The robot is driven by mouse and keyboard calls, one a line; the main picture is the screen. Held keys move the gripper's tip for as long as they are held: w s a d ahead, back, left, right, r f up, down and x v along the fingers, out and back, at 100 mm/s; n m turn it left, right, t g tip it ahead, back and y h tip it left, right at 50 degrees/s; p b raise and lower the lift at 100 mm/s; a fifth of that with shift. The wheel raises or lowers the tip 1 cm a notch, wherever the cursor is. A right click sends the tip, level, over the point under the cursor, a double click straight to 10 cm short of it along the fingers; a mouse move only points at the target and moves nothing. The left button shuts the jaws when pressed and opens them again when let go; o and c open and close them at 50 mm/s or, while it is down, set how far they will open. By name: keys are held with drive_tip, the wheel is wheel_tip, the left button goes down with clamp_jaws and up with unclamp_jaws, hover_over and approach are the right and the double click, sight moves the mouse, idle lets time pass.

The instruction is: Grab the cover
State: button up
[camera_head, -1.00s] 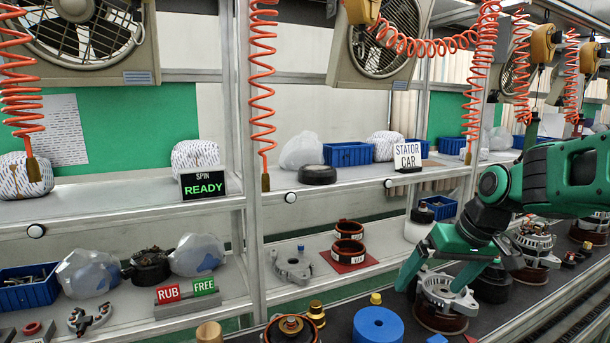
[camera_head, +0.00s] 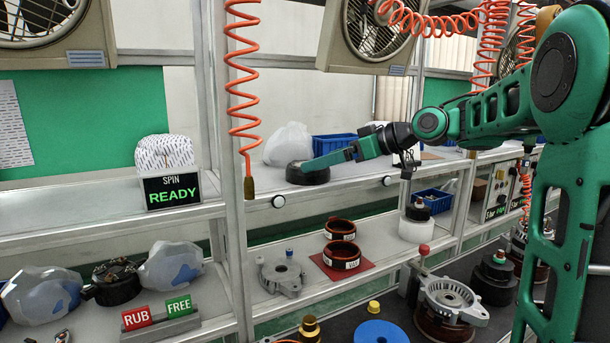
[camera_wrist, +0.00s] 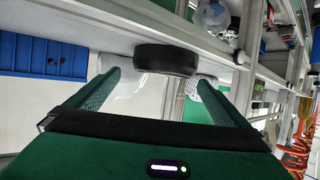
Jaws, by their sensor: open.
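The cover looks like the low, round black part (camera_head: 308,177) on the upper shelf, just right of the metal post. In the wrist view the same black part (camera_wrist: 165,59) lies ahead, between the lines of the two green fingers. My gripper (camera_head: 318,164) is at the black part in the head view, with a green finger overlapping its upper right side. In the wrist view my gripper (camera_wrist: 157,78) is open, its fingers spread either side of the part and nothing clamped. I cannot tell whether a finger touches it.
The upper shelf (camera_head: 235,208) also holds a clear bag (camera_head: 288,145) and a blue bin (camera_head: 335,147) behind the black part. A READY sign (camera_head: 172,191) stands left of the post. An orange coiled hose (camera_head: 243,90) hangs close by. Below are copper rings (camera_head: 341,254) and a grey bracket (camera_head: 281,275).

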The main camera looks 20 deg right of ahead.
drive_tip(key=shift+s+f+x, duration=0.1)
drive_tip(key=shift+x, duration=1.05)
drive_tip(key=shift+s+f+x, duration=0.1)
drive_tip(key=shift+f+x, duration=0.05)
drive_tip(key=shift+x, duration=1)
drive_tip(key=shift+s+f+x, duration=0.1)
drive_tip(key=shift+x, duration=1.05)
drive_tip(key=shift+a, duration=0.15)
drive_tip(key=c, duration=0.9)
